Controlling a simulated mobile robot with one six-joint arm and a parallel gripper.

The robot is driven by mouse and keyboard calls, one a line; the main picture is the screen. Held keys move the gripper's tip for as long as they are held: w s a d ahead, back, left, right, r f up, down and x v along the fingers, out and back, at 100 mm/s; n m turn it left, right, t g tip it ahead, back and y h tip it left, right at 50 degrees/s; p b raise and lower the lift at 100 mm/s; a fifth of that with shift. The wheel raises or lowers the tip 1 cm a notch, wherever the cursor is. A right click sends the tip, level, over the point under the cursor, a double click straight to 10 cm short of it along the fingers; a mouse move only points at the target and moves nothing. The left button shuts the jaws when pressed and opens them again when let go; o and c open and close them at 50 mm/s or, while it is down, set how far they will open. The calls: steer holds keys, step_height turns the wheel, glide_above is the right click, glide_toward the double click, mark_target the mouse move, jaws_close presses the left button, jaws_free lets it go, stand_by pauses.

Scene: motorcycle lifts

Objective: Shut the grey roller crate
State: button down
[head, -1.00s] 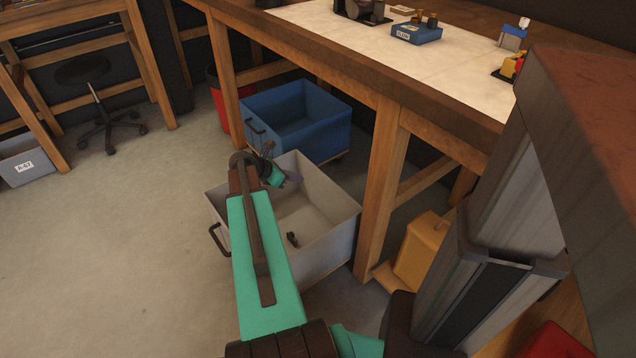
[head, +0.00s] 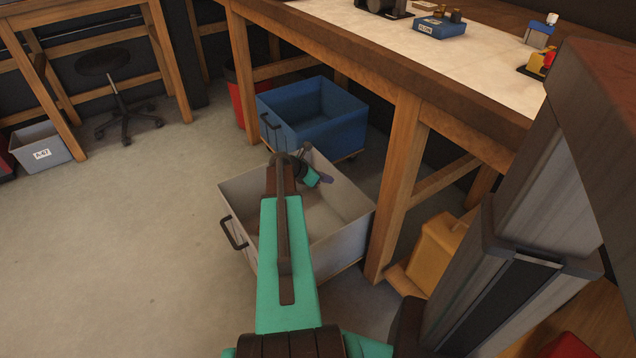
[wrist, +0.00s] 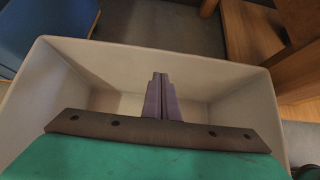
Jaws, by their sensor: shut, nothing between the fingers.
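The grey roller crate (head: 345,238) stands on the floor, pulled out in front of the workbench, open at the top. Its dark handle (head: 233,234) is on the left side. My gripper (head: 324,179) is shut and empty, at the crate's far end beside the back wall. In the wrist view, the purple fingers (wrist: 160,97) are together over the crate opening, in front of the crate's pale inner wall (wrist: 200,72). I cannot tell whether they touch that wall. My arm hides much of the crate's inside.
A blue roller crate (head: 330,133) stands beyond the grey one, partly under the workbench (head: 440,75). A wooden bench leg (head: 397,190) is close to the grey crate's right. A yellow container (head: 436,252) stands right of that leg.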

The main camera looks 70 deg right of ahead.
mark_target(341, 177)
steer(key=shift+s+d+b, duration=0.2)
steer(key=shift+s+d, duration=0.35)
steer(key=shift+d, duration=0.2)
steer(key=shift+s+d+b, duration=0.2)
steer(key=shift+s+d, duration=0.35)
steer(key=shift+d, duration=0.15)
